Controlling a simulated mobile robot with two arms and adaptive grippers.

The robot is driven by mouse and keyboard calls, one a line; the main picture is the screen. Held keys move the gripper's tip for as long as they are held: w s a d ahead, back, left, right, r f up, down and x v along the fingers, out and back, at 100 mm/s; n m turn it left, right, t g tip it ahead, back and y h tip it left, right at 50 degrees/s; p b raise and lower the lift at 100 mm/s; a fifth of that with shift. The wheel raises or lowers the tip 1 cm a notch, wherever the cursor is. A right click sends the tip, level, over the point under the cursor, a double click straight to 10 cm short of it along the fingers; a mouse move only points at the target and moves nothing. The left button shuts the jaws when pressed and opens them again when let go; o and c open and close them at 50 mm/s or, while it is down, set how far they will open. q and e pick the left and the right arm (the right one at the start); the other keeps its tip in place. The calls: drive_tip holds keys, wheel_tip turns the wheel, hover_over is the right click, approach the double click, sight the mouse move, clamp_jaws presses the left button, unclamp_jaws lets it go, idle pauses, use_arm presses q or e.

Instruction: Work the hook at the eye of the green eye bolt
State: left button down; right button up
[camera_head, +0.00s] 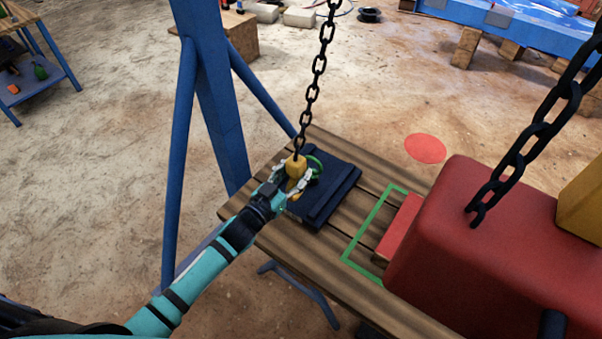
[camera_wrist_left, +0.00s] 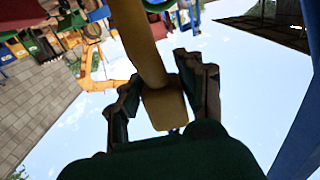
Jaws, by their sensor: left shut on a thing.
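A yellow hook (camera_head: 296,166) hangs from a dark chain (camera_head: 313,88) above the wooden table. My left gripper (camera_head: 294,187) is shut on the hook; its fingers cover part of it. In the left wrist view the yellow hook (camera_wrist_left: 142,45) runs down between the two fingers (camera_wrist_left: 162,92). The green eye bolt (camera_head: 317,166) shows as a green ring close to the right of the hook, above a dark plate (camera_head: 333,192). A bit of green (camera_wrist_left: 158,5) shows at the top of the wrist view. I cannot tell whether the hook passes through the eye. My right gripper is out of view.
The wooden table (camera_head: 285,245) carries the dark plate, a green outlined rectangle (camera_head: 362,232) and a red block (camera_head: 398,227). A large red body (camera_head: 490,255) with a second chain (camera_head: 530,140) stands at the right. A blue post (camera_head: 212,90) with braces rises behind my left arm.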

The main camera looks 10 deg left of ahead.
use_arm(q)
drive_tip(key=shift+w+a+r, duration=0.1)
drive_tip(key=shift+w+a, duration=0.1)
drive_tip(key=shift+a, duration=0.3)
drive_tip(key=shift+w+a+r, duration=0.1)
drive_tip(key=shift+w+a, duration=0.1)
drive_tip(key=shift+a, duration=0.3)
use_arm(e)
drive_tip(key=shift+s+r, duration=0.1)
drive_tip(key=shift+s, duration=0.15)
use_arm(q)
drive_tip(key=shift+w, duration=0.15)
drive_tip(key=x, duration=0.1)
drive_tip(key=b+x, duration=0.1)
drive_tip(key=x, duration=0.2)
drive_tip(key=shift+d+f, duration=0.15)
drive_tip(key=shift+f, duration=0.15)
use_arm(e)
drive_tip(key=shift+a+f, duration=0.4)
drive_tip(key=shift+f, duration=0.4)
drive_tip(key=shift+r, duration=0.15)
use_arm(q)
drive_tip(key=shift+w+g+p, duration=0.3)
drive_tip(key=shift+p, duration=0.55)
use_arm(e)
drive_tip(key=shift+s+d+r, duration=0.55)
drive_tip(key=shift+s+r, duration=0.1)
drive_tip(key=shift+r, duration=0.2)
